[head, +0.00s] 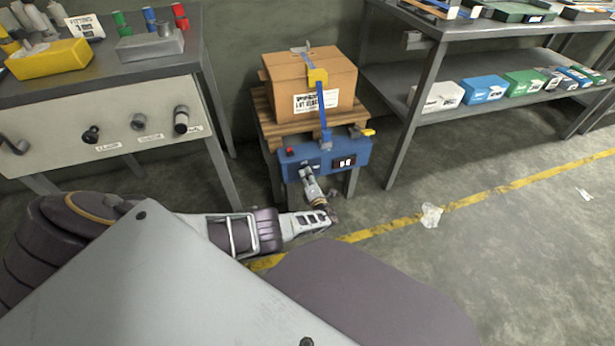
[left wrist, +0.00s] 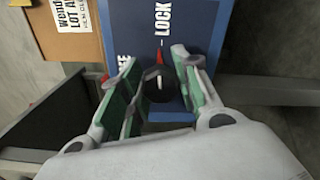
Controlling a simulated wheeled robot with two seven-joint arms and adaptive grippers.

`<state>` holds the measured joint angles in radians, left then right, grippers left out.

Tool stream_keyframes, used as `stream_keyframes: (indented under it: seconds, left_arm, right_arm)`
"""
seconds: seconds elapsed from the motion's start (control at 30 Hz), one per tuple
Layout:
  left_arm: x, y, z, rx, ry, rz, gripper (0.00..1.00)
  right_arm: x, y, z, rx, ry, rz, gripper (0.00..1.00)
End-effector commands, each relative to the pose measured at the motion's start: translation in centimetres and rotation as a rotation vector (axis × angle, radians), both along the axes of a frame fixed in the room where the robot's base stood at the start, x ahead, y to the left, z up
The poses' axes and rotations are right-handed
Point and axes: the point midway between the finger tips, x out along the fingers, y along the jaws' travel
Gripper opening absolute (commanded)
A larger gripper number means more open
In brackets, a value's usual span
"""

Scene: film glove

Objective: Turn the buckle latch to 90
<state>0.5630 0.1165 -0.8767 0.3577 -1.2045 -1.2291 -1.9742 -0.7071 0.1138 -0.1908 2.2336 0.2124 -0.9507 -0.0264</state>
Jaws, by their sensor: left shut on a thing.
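The buckle latch is a dark round knob (left wrist: 158,88) with a red pointer tip on a blue panel (left wrist: 135,40) printed with the word LOCK. My left gripper (left wrist: 155,75) is shut on the knob, one green-padded finger on each side. In the head view my left gripper (head: 309,176) reaches the front of the blue panel (head: 360,153) and hides the knob. A small display (head: 343,161) beside it shows lit digits too small to read surely. My right gripper is not in view.
A workbench (head: 110,62) stands left, a shelf (head: 473,108) right. Crumpled plastic (head: 431,215) lies on the floor.

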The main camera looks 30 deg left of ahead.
Motion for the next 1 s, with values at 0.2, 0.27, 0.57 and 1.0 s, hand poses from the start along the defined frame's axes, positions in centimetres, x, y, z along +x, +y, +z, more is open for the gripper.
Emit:
stream_keyframes:
  seconds: [0.2,0.27,0.57,1.0]
  left_arm:
    - [0.05,-0.06,0.02,0.062,0.074,-0.001,0.08]
    - [0.06,-0.07,0.01,0.072,0.085,-0.001,0.08]
    - [0.06,-0.08,-0.03,0.086,0.101,-0.002,0.08]
    - [0.04,-0.06,-0.04,0.085,0.100,-0.001,0.54]
  right_arm:
    - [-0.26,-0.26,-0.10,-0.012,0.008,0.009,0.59]
    - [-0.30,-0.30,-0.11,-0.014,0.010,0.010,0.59]
    - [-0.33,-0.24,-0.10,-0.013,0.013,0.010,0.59]
    - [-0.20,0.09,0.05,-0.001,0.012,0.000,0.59]
